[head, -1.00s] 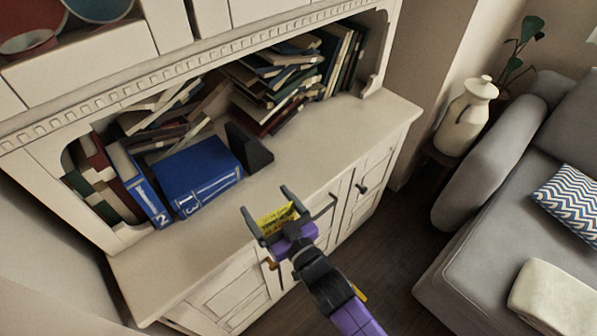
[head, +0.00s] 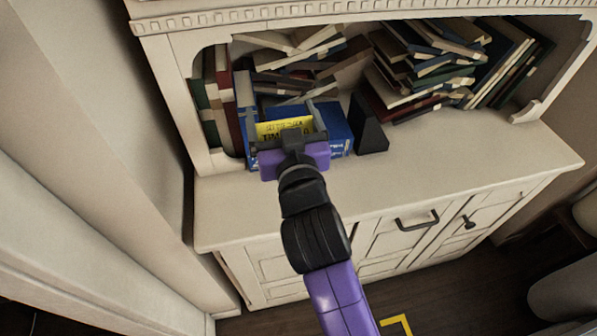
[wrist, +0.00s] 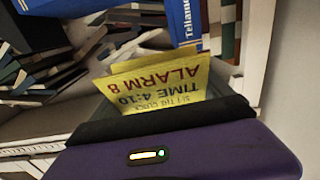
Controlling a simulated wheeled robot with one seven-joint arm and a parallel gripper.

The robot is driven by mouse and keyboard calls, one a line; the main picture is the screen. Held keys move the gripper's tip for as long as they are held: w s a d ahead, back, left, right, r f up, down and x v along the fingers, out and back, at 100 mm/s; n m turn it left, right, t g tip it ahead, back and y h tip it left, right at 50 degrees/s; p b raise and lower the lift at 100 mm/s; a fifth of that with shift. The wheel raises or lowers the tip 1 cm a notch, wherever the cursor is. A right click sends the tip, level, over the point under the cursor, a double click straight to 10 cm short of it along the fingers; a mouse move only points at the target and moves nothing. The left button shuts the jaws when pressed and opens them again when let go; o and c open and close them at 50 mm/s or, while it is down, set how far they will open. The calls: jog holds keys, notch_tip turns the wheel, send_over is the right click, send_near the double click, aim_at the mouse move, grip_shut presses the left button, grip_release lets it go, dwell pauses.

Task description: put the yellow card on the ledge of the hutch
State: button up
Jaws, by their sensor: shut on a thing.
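The yellow card (head: 272,129) is in my gripper (head: 290,131), which is shut on it, in front of the blue books on the hutch. Its printed side shows in the head view, and it appears in the wrist view (wrist: 165,80) with its text upside down, reading in part "ALARM 8" and "TIME 4:10". The ledge of the hutch (head: 430,170) is the pale flat surface below the open shelf. My gripper and wrist hide part of the ledge and of the card's lower edge. I cannot tell whether the card touches the ledge.
Blue books (head: 338,130) stand right behind the card, with a dark bookend (head: 368,125) to their right. Upright books (head: 213,95) are at the left, and piled books (head: 425,65) fill the shelf at the right. The ledge's right part is bare.

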notch_tip(320, 180, down, 13)
jog(key=b, duration=0.2)
jog(key=shift+f+b, duration=0.1)
jog(key=shift+b, duration=0.2)
jog(key=shift+f+b, duration=0.9)
jog(key=shift+f, duration=1.4)
jog(key=shift+f, duration=0.1)
jog(key=o, duration=1)
jog(key=shift+o, duration=0.2)
jog(key=b+v, duration=0.2)
jog(key=v, duration=0.9)
jog(key=shift+w, duration=0.1)
jog(key=shift+s+d, duration=0.2)
jog(key=shift+s, duration=0.4)
